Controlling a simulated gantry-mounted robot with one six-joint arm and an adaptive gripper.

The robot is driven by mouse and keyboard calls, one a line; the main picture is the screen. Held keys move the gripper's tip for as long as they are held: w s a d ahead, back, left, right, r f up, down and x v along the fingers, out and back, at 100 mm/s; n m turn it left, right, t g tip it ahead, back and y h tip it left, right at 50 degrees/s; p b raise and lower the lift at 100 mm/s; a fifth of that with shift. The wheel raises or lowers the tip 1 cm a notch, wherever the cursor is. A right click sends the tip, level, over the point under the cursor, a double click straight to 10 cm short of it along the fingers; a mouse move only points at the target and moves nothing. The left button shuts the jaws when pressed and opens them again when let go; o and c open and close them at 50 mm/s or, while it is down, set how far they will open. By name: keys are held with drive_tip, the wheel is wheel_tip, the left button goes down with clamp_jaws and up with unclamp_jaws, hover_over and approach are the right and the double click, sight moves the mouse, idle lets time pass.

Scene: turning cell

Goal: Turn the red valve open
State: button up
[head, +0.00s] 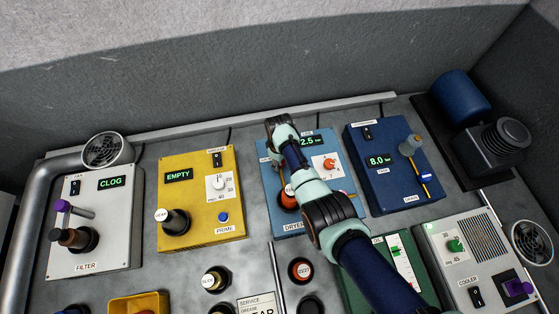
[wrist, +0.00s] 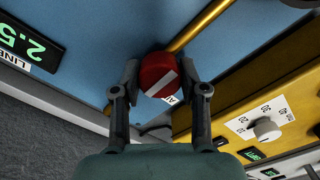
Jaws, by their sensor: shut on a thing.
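The red valve (wrist: 158,72) is a round red knob with a white stripe, mounted on the light blue panel (wrist: 90,35) in the wrist view. The stripe runs diagonally in that picture. My gripper (wrist: 160,82) has one finger on each side of the knob and is shut on it. A brass pipe (wrist: 196,26) runs from behind the knob. In the head view the light blue dryer panel (head: 335,145) stands in the middle back, with a green 2.5 display (head: 312,141). My arm covers part of this panel and hides the gripper's grasp there.
The yellow panel (head: 200,195) stands left of the dryer panel, the dark blue one (head: 381,150) to its right. The white filter panel (head: 95,235) is far left. An orange-red knob (head: 330,164) sits on the dryer panel. The green panel (head: 365,285) lies partly under my arm.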

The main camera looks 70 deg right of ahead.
idle(0.4)
drive_tip(key=o, duration=1.1)
drive_tip(key=shift+o, duration=0.2)
wheel_tip(320, 180, up, 12)
